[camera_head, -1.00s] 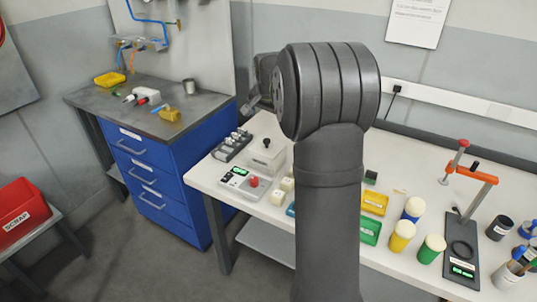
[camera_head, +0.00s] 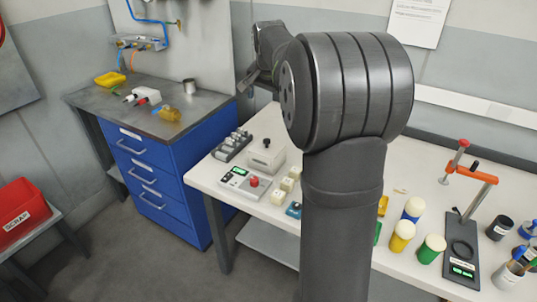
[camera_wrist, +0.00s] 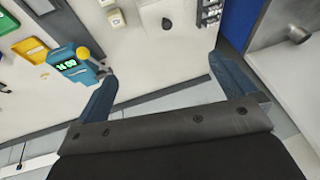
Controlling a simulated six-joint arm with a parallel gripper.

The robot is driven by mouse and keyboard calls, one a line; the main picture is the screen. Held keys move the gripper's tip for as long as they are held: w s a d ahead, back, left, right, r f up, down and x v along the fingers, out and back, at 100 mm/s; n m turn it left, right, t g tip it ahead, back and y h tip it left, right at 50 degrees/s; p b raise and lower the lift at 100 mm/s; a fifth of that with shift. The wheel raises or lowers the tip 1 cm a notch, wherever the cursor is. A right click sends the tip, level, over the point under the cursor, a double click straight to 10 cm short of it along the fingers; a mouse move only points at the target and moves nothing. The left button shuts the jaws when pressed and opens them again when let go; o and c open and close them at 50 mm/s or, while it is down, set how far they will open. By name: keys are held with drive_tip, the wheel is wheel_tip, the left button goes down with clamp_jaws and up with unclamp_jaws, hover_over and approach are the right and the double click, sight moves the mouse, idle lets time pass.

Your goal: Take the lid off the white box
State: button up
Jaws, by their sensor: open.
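The white box (camera_head: 268,161) stands on the white bench in the head view, its lid on top with a black knob (camera_head: 266,143). In the wrist view the black knob (camera_wrist: 166,23) shows near the top edge, on the pale lid, which is partly cut off by the frame. My gripper (camera_wrist: 166,76) is open and empty, its two blue-grey fingers spread apart. The knob lies beyond the fingertips, apart from them. In the head view my gripper (camera_head: 248,80) is small, above and behind the box, partly hidden by my arm.
A control unit with a red button (camera_head: 254,182) stands in front of the box. A rack of grey pieces (camera_head: 233,146) is to its left, cream blocks (camera_head: 287,185) to its right. The blue drawer cabinet (camera_head: 165,190) adjoins the bench. A blue display device (camera_wrist: 75,67) lies left in the wrist view.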

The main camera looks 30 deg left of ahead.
drive_tip(key=shift+s+d+r, duration=0.15)
drive_tip(key=shift+s+r, duration=0.05)
drive_tip(key=shift+r, duration=0.35)
drive_tip(key=shift+c, duration=0.2)
drive_tip(key=c, duration=1)
drive_tip(key=n+g, duration=0.4)
drive_tip(key=n, duration=1.1)
hover_over(267, 140)
drive_tip(key=d, duration=0.2)
wheel_tip(267, 140, down, 8)
drive_tip(key=shift+h, duration=0.4)
drive_tip(key=f, duration=0.5)
drive_tip(key=a+f, duration=0.1)
drive_tip(key=f, duration=0.5)
drive_tip(key=a+f, duration=0.1)
drive_tip(key=f, duration=0.4)
drive_tip(key=shift+w+a+f, duration=0.1)
drive_tip(key=shift+f, duration=0.3)
